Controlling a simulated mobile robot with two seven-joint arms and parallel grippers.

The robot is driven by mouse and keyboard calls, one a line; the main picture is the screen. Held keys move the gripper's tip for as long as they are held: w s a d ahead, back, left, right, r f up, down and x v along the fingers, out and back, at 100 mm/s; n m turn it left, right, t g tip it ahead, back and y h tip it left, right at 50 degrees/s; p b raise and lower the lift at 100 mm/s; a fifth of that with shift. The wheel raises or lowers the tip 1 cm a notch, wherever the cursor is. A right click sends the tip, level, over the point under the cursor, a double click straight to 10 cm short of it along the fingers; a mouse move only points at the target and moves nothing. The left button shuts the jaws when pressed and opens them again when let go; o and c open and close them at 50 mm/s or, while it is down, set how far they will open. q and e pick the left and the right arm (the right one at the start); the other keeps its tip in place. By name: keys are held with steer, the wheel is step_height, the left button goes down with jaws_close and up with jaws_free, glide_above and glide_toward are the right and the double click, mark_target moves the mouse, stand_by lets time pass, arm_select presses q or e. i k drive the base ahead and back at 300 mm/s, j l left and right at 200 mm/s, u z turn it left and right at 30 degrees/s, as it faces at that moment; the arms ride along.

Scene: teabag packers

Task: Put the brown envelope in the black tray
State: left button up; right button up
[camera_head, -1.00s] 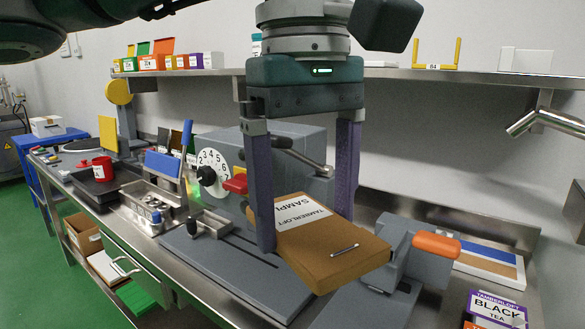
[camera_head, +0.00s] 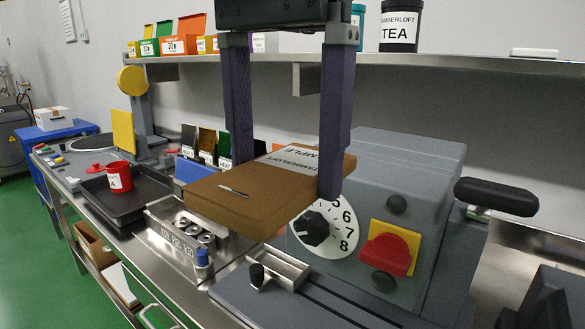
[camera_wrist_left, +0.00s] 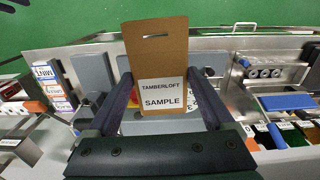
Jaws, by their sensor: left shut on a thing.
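My left gripper (camera_head: 288,180) is shut on the brown envelope (camera_head: 240,207), with purple fingers on either side of it. The envelope is held level in the air, above the bench and in front of the grey dial machine. Its white label reads TAMBERLOFT SAMPLE in the left wrist view (camera_wrist_left: 155,55), where the envelope stands between the fingers. The black tray (camera_head: 148,210) lies to the left on the bench, with a red mug (camera_head: 119,177) at its left part. The envelope is to the right of the tray and apart from it. My right gripper is not in view.
The grey machine (camera_head: 400,190) with a dial and red knob stands close right of the envelope. A metal holder (camera_head: 180,240) with several small round cups sits between tray and machine. A yellow panel (camera_head: 123,132) stands behind the tray. A shelf (camera_head: 440,63) runs above.

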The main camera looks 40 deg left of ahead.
mark_target(144, 203)
steer(key=i+j, duration=0.1)
steer(key=j, duration=0.35)
steer(key=i+j, duration=0.1)
steer(key=j, duration=0.8)
steer(key=i+j, duration=0.15)
steer(key=j, duration=0.3)
steer(key=i+j, duration=0.1)
steer(key=j, duration=0.35)
steer(key=i+j, duration=0.1)
steer(key=j, duration=0.35)
steer(key=i+j, duration=0.1)
steer(key=j, duration=0.3)
steer(key=i+j, duration=0.1)
steer(key=j, duration=0.35)
steer(key=k+j+u, duration=0.05)
